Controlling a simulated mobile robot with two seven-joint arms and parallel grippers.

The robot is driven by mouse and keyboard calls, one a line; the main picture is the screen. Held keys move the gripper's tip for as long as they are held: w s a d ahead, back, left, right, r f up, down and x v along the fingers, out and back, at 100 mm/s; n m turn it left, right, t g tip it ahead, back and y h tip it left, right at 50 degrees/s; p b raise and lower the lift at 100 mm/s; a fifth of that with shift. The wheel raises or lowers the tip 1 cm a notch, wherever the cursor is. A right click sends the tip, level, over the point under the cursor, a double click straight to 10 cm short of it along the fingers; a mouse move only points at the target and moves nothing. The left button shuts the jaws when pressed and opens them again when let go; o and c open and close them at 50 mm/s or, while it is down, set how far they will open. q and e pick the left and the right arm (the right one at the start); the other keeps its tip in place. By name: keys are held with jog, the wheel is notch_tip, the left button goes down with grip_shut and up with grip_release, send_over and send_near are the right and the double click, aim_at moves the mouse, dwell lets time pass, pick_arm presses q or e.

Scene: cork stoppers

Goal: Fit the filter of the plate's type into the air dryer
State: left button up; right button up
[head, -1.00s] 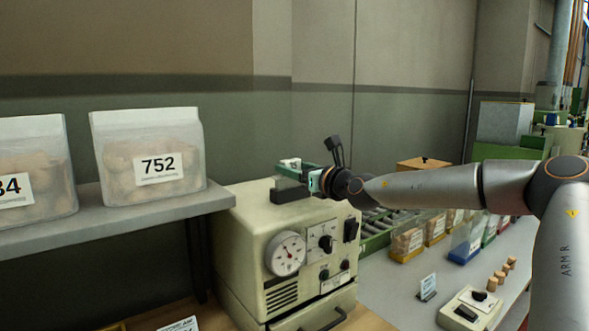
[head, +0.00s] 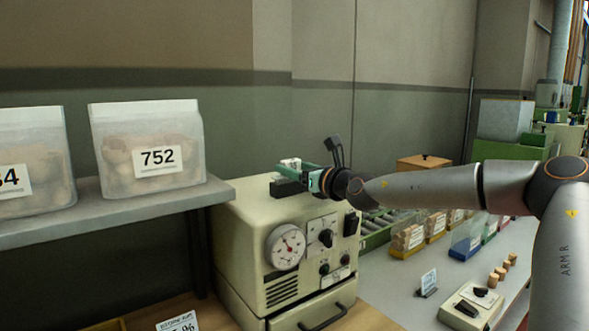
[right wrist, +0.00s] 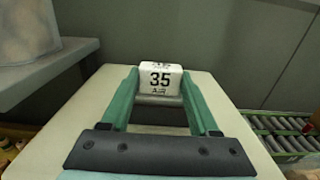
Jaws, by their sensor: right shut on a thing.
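My right gripper (right wrist: 160,78) is shut on a white filter block (right wrist: 160,79), marked "35" and "AIR" in the right wrist view. Its two green fingers hold the block at their tips. In the head view, the gripper (head: 308,178) and the white filter (head: 290,163) are above the top of a cream machine (head: 243,222), which looks like the air dryer. The machine has a round dial (head: 286,247), a knob panel and a drawer handle. Whether the filter touches the machine is unclear. My left gripper is not in view.
A grey shelf (head: 110,220) at left carries bags of corks, one marked 752 (head: 158,158). On the right are a bench (head: 400,290) with corks, small bins, a sign (head: 428,282) and a control box (head: 472,308).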

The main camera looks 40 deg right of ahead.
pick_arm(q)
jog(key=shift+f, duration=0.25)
pick_arm(e)
jog(key=shift+f, duration=0.3)
jog(key=o, duration=1.4)
jog(key=shift+s, duration=0.2)
jog(key=shift+s+a+r+b, duration=0.15)
jog(key=shift+s+b, duration=0.1)
jog(key=shift+s, duration=0.85)
jog(key=shift+s+a+f+b, duration=0.1)
jog(key=shift+s+a+b, duration=0.1)
jog(key=shift+s, duration=0.9)
pick_arm(q)
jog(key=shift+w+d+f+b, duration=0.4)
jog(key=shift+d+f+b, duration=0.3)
jog(key=shift+b, duration=0.3)
pick_arm(e)
jog(key=s, duration=0.7)
jog(key=shift+s+a, duration=0.35)
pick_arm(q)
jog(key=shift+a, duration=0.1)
